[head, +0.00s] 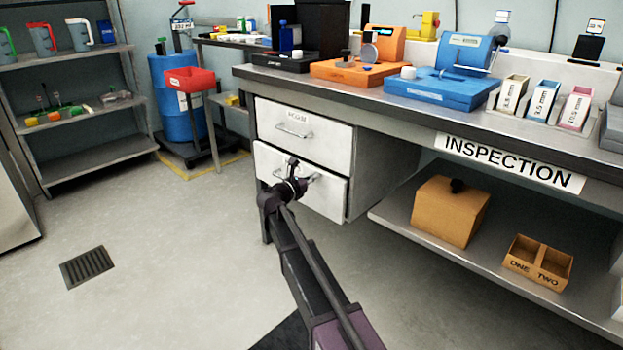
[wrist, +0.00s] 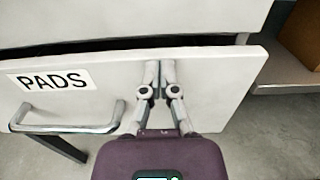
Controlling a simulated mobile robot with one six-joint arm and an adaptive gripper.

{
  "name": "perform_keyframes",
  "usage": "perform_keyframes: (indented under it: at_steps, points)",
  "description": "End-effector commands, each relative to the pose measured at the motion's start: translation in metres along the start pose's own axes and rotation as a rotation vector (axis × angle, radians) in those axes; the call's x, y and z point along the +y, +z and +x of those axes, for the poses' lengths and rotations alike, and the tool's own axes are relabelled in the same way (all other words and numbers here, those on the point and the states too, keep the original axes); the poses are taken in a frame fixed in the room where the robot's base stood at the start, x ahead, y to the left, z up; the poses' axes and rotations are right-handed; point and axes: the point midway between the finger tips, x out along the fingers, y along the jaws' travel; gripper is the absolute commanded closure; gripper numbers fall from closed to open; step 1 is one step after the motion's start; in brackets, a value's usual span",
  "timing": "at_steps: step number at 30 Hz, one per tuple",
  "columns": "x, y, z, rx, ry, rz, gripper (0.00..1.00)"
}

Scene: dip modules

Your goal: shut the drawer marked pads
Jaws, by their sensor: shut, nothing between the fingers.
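The drawer marked PADS (wrist: 200,83) is the lower white drawer under the inspection bench. In the wrist view it stands a little open, with a dark gap along its top edge. Its label (wrist: 50,80) and metal bar handle (wrist: 70,126) are left of my gripper (wrist: 160,68). My gripper is shut and empty, with its fingertips at the drawer front near the top edge; I cannot tell whether they touch it. In the head view my arm hides part of the lower drawer (head: 325,203).
The upper drawer (head: 318,137) looks closed. A lower shelf (head: 400,212) to the right holds a cardboard box (head: 450,212) and a two-part box marked ONE and TWO (head: 538,264). The floor to the left is clear around a drain grate (head: 87,266).

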Motion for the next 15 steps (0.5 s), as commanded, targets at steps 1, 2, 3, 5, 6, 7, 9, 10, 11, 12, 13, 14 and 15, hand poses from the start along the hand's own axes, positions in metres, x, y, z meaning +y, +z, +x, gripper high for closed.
perform_keyframes:
  at_steps: [1,2,3,5,6,7,9,10,11,12,13,14,15]
  points:
    - [0.0,0.0,0.0,0.0,0.0,0.0,1.0]
    - [0.0,0.0,0.0,0.0,0.0,0.0,1.0]
    - [0.0,0.0,0.0,0.0,0.0,0.0,1.0]
    - [0.0,0.0,0.0,0.0,0.0,0.0,1.0]
    - [0.0,0.0,0.002,0.0,-0.001,0.0,1.0]
    - [0.0,0.0,0.004,0.0,-0.001,0.0,1.0]
    - [0.0,0.0,0.011,0.0,-0.003,0.0,1.0]
    - [0.0,0.0,0.015,0.0,-0.003,0.0,1.0]
    - [0.001,0.0,0.019,0.0,-0.003,0.0,1.0]
    - [0.001,0.0,0.024,0.0,-0.002,0.0,1.0]
    - [0.001,0.0,0.027,0.0,-0.001,0.0,1.0]
    - [0.001,0.0,0.03,0.0,-0.001,0.0,1.0]
    - [0.001,0.0,0.033,0.0,-0.001,0.0,1.0]
